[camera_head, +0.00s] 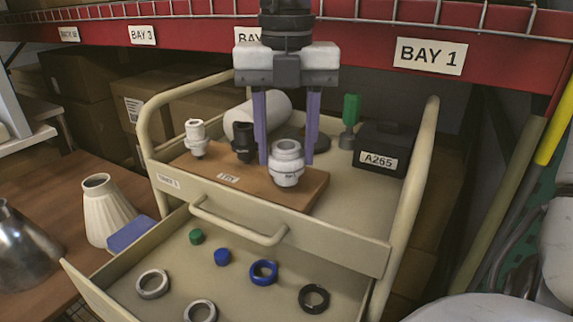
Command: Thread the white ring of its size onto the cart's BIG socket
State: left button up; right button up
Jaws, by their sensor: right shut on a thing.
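The cream cart carries a brown wooden board (232,188) on its top. On the board stand a small white socket (196,138), a black socket (243,142) and the big white socket (286,172) at the right end. My right gripper (287,150) points straight down over the big socket, one purple finger on each side. It is shut on a white ring-like part (288,148) at the socket's upper end. The ring and socket look alike, so I cannot tell how far it sits around the socket. My left gripper is not in view.
The open drawer (240,300) holds two pale rings (153,284) (201,311), a blue ring (264,272), a black ring (314,298) and small green and blue caps.

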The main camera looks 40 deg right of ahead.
jog(key=shift+s+a+f+m, duration=0.1)
jog(key=shift+s+f+m, duration=0.05)
jog(key=shift+f+m, duration=0.3)
jog(key=shift+r+m, duration=0.1)
jog(key=shift+m, duration=1.15)
jog(key=m, duration=0.4)
jog(key=m, duration=0.4)
jog(key=shift+w+m+g+b, duration=0.25)
jog(key=shift+m+g+b, duration=0.05)
jog(key=shift+b, duration=0.05)
jog(key=shift+m, duration=1.2)
